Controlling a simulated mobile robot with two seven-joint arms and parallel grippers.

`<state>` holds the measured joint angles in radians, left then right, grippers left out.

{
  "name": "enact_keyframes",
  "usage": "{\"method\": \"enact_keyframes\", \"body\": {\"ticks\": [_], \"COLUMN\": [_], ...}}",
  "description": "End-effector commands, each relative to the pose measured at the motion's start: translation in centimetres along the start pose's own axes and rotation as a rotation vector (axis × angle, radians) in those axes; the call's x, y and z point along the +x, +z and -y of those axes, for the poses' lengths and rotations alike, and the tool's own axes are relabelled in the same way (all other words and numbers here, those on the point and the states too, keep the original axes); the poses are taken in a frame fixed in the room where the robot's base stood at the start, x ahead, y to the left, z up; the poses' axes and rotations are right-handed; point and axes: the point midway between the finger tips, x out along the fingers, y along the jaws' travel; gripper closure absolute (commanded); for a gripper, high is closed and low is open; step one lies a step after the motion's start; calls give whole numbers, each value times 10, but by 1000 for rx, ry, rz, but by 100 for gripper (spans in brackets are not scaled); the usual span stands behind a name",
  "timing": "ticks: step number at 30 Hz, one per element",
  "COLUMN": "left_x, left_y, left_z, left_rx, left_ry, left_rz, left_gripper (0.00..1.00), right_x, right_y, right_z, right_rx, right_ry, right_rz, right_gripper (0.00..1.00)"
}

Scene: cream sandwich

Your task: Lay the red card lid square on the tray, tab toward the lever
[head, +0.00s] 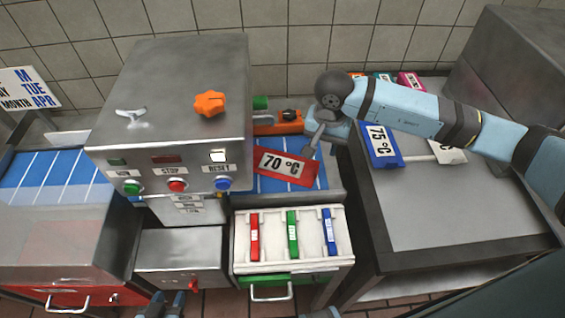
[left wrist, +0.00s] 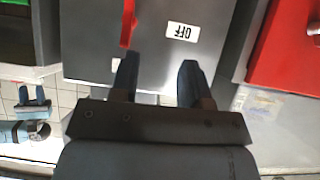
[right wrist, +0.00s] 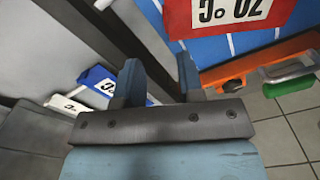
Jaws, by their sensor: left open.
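The red card lid (head: 286,166) reads 70 °C and sits askew over the blue striped tray (head: 265,186) right of the steel machine. I cannot tell its tab. Its edge also shows in the right wrist view (right wrist: 225,14), past the fingers. My right gripper (head: 311,150) is at the card's right end; its fingers are apart with nothing visible between them. My left gripper (head: 165,304) is open and empty at the bottom edge, facing a grey box with an OFF label (left wrist: 183,32) and a red lever (left wrist: 128,22).
The steel machine (head: 180,85) stands left of the card, an orange unit (head: 275,125) behind it. A white rack (head: 290,262) with red, green and blue bars is in front. A blue 75 °C card (head: 380,145) lies on the right table (head: 450,210), whose front is clear.

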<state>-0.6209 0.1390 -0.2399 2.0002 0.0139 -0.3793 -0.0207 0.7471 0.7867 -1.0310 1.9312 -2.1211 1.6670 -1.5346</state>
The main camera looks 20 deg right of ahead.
Motion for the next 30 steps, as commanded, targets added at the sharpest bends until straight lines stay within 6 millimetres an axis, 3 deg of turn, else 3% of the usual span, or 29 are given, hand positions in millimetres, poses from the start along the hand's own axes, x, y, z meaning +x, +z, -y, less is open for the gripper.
{"method": "enact_keyframes", "body": {"ticks": [6, 14, 21, 30], "left_x": [-3, -1, -6, -8], "left_y": [-4, -9, -14, -16], "left_z": [1, 5, 4, 4], "left_rx": [1, 4, 4, 3], "left_ry": [-2, -7, -7, -7], "left_rz": [1, -3, 2, -2], "left_gripper": [57, 57, 57, 57], "right_x": [40, 60, 95, 106], "right_y": [1, 1, 0, -1], "right_z": [1, 2, 6, 6], "right_rx": [2, 1, 2, 1], "right_ry": [-1, -2, -1, -4], "right_rz": [5, 4, 5, 2], "right_gripper": [65, 65, 65, 65]}}
